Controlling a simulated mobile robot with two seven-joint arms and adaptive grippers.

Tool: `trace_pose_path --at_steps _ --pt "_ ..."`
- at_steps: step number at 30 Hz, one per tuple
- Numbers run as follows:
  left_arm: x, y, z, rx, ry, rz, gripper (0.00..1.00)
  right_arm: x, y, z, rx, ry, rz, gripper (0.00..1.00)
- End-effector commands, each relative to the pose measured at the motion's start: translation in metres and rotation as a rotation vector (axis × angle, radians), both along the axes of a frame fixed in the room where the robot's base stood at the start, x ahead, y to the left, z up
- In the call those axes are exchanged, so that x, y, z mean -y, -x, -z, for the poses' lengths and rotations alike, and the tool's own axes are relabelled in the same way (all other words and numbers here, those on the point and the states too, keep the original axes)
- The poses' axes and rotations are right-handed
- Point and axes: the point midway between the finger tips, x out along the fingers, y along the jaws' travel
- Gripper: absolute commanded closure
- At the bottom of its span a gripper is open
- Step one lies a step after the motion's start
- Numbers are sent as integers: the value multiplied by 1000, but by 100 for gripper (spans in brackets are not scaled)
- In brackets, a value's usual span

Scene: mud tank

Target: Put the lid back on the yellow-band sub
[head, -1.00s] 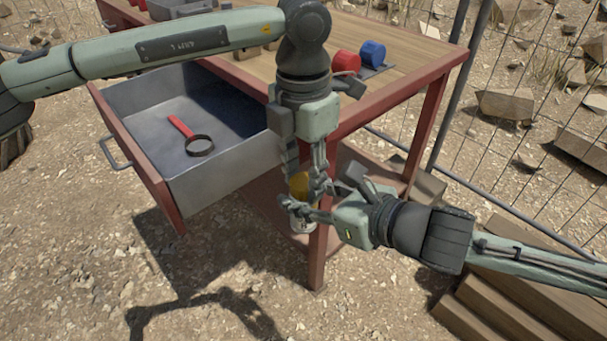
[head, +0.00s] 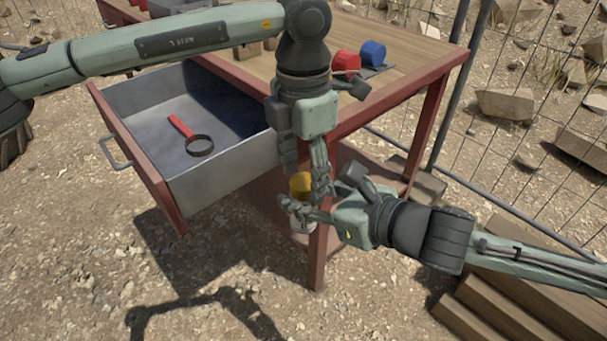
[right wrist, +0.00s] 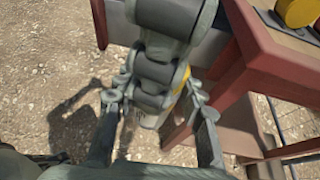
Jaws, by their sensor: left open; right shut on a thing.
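A small container with a white lower body (head: 299,228) and a yellow upper part (head: 300,184) is upright in front of the workbench's near leg. My right gripper (head: 297,207) is shut around the white body; its fingers cover the join between white and yellow. My left gripper (head: 307,168) points down from above, open, with its fingers at the yellow part; I cannot tell whether they touch it. In the right wrist view the white body (right wrist: 149,119) shows between the fingers, and my left gripper hides most of the yellow part. I cannot tell whether the yellow part is a separate lid.
The workbench drawer (head: 222,180) is open and holds a red-handled magnifying glass (head: 190,137). A red cylinder (head: 345,63) and a blue cylinder (head: 373,53) are on the bench top. A yellow round thing (right wrist: 298,12) shows in the right wrist view. Wooden steps (head: 505,290) are at lower right.

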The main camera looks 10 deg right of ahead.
Motion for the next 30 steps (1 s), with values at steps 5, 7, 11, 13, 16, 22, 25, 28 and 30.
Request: trace_pose_path --at_steps 5,7,11,13,16,22,25,28,30 --pt "0 0 -24 3 2 0 43 0 0 -2 3 -2 -1 100" --pt "0 0 -33 2 0 0 43 0 0 -2 3 -2 -1 100" --pt "0 0 -41 1 0 0 43 0 0 -2 3 -2 -1 100" --pt "0 0 -40 0 0 0 43 0 0 -2 3 -2 -1 100" --pt "0 0 -40 0 0 0 43 0 0 -2 3 -2 -1 100" --pt "1 0 -47 0 1 -95 55 0 0 -2 3 -2 -1 100" --pt "1 0 -56 0 3 -242 55 0 0 -2 3 -2 -1 100" --pt "1 0 -65 -1 3 -388 55 0 0 -2 3 -2 -1 100" --pt "1 0 -70 -1 1 -471 55 0 0 -2 3 -2 -1 100"
